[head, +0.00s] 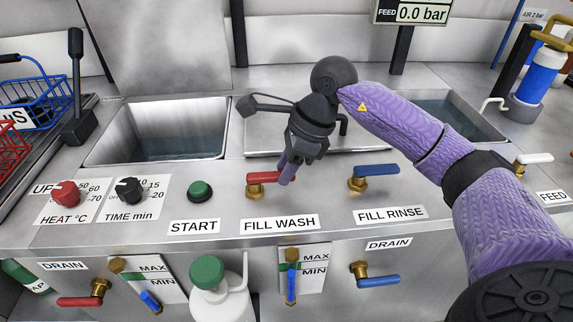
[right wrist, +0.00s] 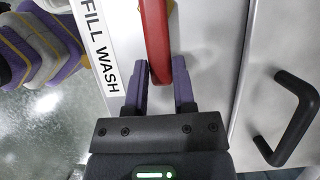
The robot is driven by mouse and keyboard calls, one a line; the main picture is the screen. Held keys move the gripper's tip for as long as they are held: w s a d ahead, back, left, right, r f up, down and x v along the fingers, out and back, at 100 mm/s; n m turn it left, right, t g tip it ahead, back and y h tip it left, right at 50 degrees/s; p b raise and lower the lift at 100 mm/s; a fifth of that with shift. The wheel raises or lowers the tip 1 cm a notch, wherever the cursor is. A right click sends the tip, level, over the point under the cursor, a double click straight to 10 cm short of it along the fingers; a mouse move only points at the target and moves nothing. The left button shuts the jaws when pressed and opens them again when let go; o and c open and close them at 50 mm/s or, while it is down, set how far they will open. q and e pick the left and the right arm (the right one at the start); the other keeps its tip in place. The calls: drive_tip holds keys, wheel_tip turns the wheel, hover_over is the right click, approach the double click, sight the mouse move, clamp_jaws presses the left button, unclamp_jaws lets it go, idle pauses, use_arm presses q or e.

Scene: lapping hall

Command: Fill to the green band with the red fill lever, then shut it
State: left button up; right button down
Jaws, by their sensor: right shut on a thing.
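The red fill lever (head: 262,178) sits on a brass valve above the FILL WASH label. It points right, along the panel. My right gripper (head: 287,170) is shut on its handle; in the right wrist view the red handle (right wrist: 156,45) lies between the purple fingers (right wrist: 160,90). Below the label is a sight gauge (head: 291,277) with MAX and MIN marks, a green band and a blue column. The column's top looks near the band, but the exact level is too small to tell. My left gripper is not in view.
A blue FILL RINSE lever (head: 377,170) is close on the right. A closed lid (head: 265,135) with a black handle lies behind, beside an open basin (head: 160,135) holding water. A second gauge (head: 135,283) and a white bottle with green cap (head: 207,272) are at lower left.

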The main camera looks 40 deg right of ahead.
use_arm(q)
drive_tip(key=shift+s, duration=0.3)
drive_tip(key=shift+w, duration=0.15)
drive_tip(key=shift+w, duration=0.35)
